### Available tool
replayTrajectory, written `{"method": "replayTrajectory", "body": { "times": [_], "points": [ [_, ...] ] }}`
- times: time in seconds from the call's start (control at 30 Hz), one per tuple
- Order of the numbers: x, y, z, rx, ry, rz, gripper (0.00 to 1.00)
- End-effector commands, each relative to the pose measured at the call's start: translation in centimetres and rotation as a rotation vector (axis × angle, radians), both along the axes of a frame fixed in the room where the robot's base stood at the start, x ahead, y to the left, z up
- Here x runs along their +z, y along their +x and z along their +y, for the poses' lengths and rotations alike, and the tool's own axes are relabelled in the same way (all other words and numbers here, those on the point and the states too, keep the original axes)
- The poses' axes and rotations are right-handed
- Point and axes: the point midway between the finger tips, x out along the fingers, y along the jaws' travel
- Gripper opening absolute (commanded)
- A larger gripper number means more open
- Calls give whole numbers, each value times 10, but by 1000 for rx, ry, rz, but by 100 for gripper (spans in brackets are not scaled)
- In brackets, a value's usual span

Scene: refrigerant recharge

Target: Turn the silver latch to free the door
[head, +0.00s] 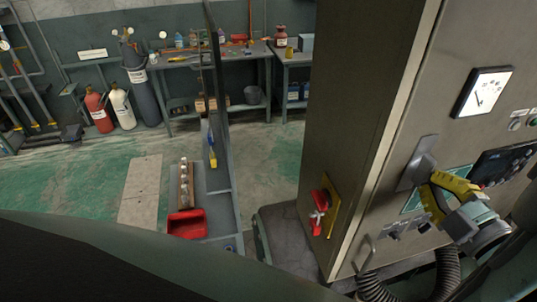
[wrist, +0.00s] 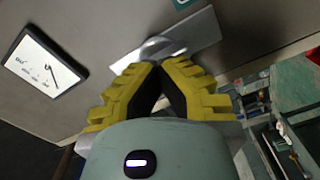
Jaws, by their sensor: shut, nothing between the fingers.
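The silver latch (head: 421,160) is a flat metal plate with a raised handle on the front of the grey cabinet door (head: 450,110). It lies slanted in the head view and also shows in the wrist view (wrist: 197,35), just beyond my fingertips. My gripper (head: 438,188) has yellow fingers with dark pads and is at the lower edge of the latch. In the wrist view its fingertips (wrist: 157,66) are together with nothing between them, beside the rounded part of the latch. I cannot tell whether they touch it. My fingers hide part of the latch.
A dial gauge (head: 483,92) and a dark display panel (head: 505,162) are on the cabinet front. A red switch (head: 320,205) is on its side. A black corrugated hose (head: 447,275) hangs below. A cart with a red bin (head: 187,224) stands left; green floor beyond is open.

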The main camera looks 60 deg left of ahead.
Motion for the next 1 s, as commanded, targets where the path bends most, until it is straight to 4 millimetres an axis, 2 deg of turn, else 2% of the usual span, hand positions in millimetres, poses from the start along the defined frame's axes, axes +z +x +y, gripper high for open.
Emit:
{"method": "replayTrajectory", "body": {
  "times": [0.27, 0.8, 1.0],
  "points": [
    [0, 0, 0, -2, -4, -10, 0],
    [-1, 0, 0, -1, -118, -330, 0],
    [0, 0, 0, -1, -133, -369, 0]
  ]
}}
